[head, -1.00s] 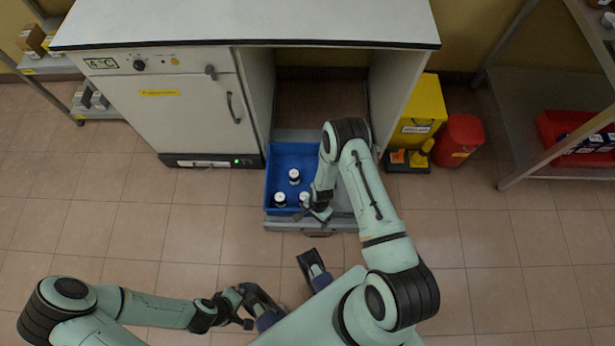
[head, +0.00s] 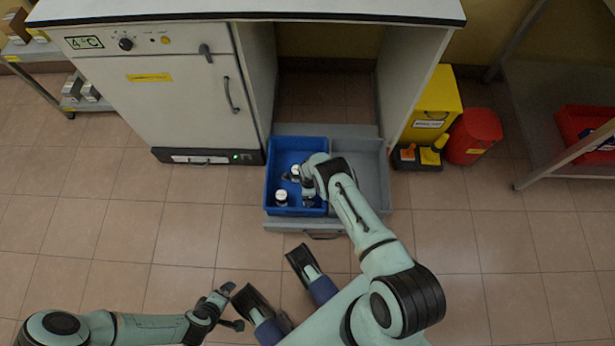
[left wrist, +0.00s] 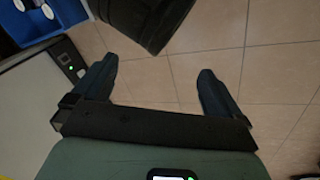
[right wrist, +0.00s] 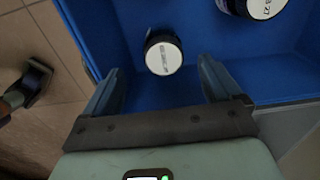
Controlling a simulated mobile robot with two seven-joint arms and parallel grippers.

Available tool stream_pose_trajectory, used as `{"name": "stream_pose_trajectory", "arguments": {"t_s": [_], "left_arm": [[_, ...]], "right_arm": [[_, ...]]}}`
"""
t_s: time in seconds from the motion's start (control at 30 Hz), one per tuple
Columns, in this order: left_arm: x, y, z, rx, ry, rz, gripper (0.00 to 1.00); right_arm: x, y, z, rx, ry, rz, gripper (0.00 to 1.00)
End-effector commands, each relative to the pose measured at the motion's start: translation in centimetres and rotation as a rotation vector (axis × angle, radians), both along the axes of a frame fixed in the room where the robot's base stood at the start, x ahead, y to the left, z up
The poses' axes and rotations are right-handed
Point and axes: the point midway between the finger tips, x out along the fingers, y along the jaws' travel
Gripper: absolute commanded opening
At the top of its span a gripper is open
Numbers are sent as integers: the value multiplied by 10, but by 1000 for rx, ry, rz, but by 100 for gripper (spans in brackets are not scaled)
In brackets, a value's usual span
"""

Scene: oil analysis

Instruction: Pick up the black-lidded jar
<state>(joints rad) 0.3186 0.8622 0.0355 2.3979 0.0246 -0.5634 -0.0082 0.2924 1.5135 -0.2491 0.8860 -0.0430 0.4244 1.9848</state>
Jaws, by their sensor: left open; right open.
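Several jars stand in the blue crate, among them a front-left jar (head: 281,197) and a rear jar (head: 295,170). In the right wrist view one jar (right wrist: 163,53) shows a white labelled top with a dark rim, and a second jar (right wrist: 262,5) is cut by the top edge. My right gripper (right wrist: 160,82) is open and empty over the crate, with the first jar ahead of the gap between its fingers. My right wrist partly hides the crate's right side in the head view. My left gripper (head: 233,306) is open and empty above the floor.
The blue crate (head: 269,180) sits beside a grey bin (head: 374,170) on a pulled-out drawer under the counter (head: 250,10). A white fridge cabinet (head: 160,105) stands left. A yellow bin (head: 432,105) and red bin (head: 473,135) stand right.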

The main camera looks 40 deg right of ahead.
Motion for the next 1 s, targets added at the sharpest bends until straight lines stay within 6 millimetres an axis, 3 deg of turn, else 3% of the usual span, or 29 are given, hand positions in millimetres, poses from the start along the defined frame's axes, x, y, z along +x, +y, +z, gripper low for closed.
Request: {"name": "stream_pose_trajectory", "arguments": {"t_s": [0.17, 0.37, 0.5, 0.83, 1.0], "left_arm": [[7, 4, -6, 9, -20, 8, 100], [29, 17, -26, 40, -71, 33, 100], [9, 18, -39, 35, -9, 31, 100], [3, 18, -41, 34, 10, 32, 100], [3, 18, -42, 34, 10, 31, 100]], "right_arm": [[1, 0, -12, 0, -2, 1, 91], [4, -3, -45, -1, -1, 0, 91], [4, -2, -55, 1, -1, 1, 91], [4, -3, -58, 0, -2, 1, 91], [4, -3, -58, 0, -1, 2, 36]]}}
